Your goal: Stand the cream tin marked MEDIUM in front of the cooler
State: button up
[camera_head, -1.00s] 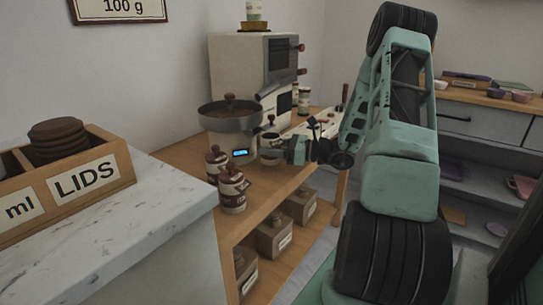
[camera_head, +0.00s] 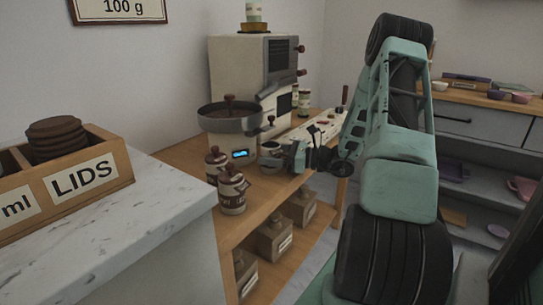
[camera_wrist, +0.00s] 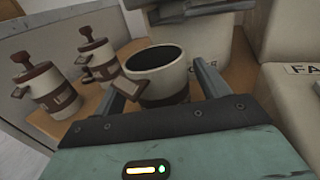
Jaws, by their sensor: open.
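My gripper (camera_wrist: 158,76) is open, with one finger on each side of an open-topped cream vessel (camera_wrist: 165,88).
Labelled boxes (camera_head: 275,238) sit on the shelf below. A marble counter (camera_head: 140,210) with a LIDS crate (camera_head: 112,162) is at left.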

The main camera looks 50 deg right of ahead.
jog(key=p+v, duration=0.1)
jog(key=v, duration=1.1)
jog(key=shift+p, duration=0.3)
jog(key=shift+s, duration=0.1)
